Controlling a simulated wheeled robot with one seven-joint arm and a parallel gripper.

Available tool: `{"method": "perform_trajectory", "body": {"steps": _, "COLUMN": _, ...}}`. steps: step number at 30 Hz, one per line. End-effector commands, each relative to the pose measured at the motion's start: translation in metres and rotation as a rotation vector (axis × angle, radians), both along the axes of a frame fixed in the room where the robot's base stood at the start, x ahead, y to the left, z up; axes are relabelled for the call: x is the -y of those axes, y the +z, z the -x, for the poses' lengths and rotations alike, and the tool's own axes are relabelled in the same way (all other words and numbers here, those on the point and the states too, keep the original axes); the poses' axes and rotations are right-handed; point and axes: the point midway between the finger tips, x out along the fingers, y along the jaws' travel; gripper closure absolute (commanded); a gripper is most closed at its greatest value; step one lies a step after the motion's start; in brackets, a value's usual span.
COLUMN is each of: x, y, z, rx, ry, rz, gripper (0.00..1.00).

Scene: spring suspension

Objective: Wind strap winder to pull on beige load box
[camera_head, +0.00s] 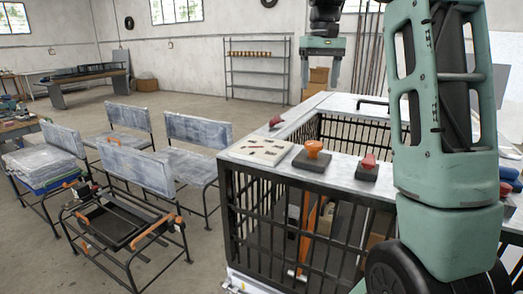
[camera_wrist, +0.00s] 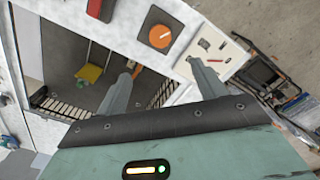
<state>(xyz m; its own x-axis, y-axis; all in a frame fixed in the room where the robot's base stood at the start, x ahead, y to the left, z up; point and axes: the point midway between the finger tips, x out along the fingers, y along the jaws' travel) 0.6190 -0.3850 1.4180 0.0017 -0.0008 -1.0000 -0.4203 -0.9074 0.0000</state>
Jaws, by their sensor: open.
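My gripper (camera_head: 320,82) is open and empty, raised above the far side of a caged counter. Its two fingers also show apart in the wrist view (camera_wrist: 163,64), below an orange round knob (camera_wrist: 160,36) on a dark square base. That orange knob stands on the counter in the head view (camera_head: 313,150). A red knob (camera_head: 368,163) on a dark base is to its right. I cannot tell which knob is the strap winder. A tan shape (camera_head: 375,240) shows partly behind the cage bars; I cannot tell whether it is the beige load box.
The counter (camera_head: 345,103) has a pale top around an opening. A cream panel with small parts (camera_head: 258,150) and another red piece (camera_head: 276,121) lie on it. A yellow object (camera_wrist: 90,73) is down inside the opening. Chairs (camera_head: 198,150) stand left of the cage.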

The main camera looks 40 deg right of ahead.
Motion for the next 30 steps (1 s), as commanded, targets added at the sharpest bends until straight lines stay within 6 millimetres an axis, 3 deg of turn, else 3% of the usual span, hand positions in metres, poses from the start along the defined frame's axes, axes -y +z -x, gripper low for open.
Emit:
{"method": "perform_trajectory", "body": {"steps": 5, "x": 0.0, "y": 0.0, "z": 0.0, "rx": 0.0, "ry": 0.055, "rz": 0.0, "gripper": 0.3}}
{"method": "perform_trajectory", "body": {"steps": 18, "x": -0.001, "y": 0.0, "z": -0.002, "rx": -0.003, "ry": 0.813, "rz": -0.001, "gripper": 0.3}}
{"method": "perform_trajectory", "body": {"steps": 24, "x": -0.001, "y": -0.007, "z": -0.002, "rx": -0.003, "ry": 0.902, "rz": -0.002, "gripper": 0.3}}
{"method": "perform_trajectory", "body": {"steps": 30, "x": -0.001, "y": -0.038, "z": -0.002, "rx": -0.004, "ry": 0.9, "rz": -0.005, "gripper": 0.3}}
